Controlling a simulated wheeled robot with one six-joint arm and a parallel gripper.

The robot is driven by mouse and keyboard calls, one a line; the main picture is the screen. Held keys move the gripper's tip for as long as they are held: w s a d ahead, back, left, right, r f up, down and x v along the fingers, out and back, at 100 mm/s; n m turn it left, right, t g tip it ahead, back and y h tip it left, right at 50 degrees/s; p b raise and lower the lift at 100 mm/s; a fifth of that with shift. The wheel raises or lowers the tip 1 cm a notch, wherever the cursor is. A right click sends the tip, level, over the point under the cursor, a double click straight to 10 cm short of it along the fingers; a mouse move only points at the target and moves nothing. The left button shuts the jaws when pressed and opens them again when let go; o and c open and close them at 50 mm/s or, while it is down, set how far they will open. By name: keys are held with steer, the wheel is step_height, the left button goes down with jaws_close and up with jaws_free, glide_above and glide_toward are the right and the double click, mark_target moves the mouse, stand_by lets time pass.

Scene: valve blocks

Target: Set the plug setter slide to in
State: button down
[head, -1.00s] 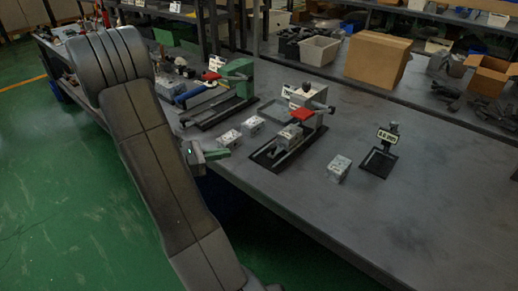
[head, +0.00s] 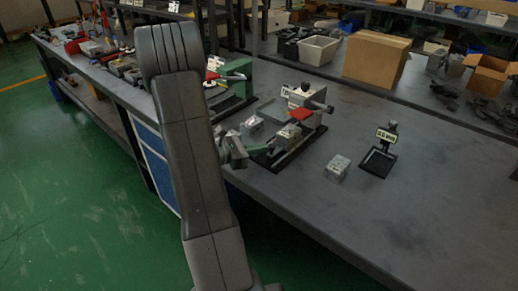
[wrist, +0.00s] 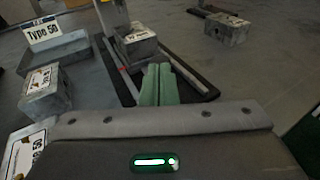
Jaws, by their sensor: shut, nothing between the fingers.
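In the head view a pale grey fixture (head: 305,103) with a red part and a dark knob stands on a black railed base (head: 292,148). I cannot tell for certain that it is the plug setter. A grey block (head: 290,131) sits on the base in front of the fixture; in the wrist view this block (wrist: 138,44) lies between the rails. My gripper (head: 264,149) is at the base's near left side, its green fingers shut and empty. In the wrist view the fingertips (wrist: 159,68) point at the block's near side; I cannot tell whether they touch it.
Another block (head: 338,167) stands on the bench to the right, beside a black stand with a display (head: 385,137). A tray labelled Type 50 (wrist: 60,53) and a labelled block (wrist: 45,88) are left of the base. A green fixture (head: 238,72) stands behind my arm.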

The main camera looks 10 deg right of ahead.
steer(key=w+d, duration=0.1)
steer(key=d, duration=0.1)
steer(key=w+d, duration=0.2)
steer(key=shift+f+b, duration=0.1)
steer(key=shift+b, duration=0.25)
steer(key=shift+w, duration=0.2)
steer(key=shift+r, duration=0.2)
steer(key=shift+a, duration=0.2)
steer(key=v, duration=1.3)
steer(key=shift+s+a, duration=0.1)
steer(key=shift+a, duration=0.3)
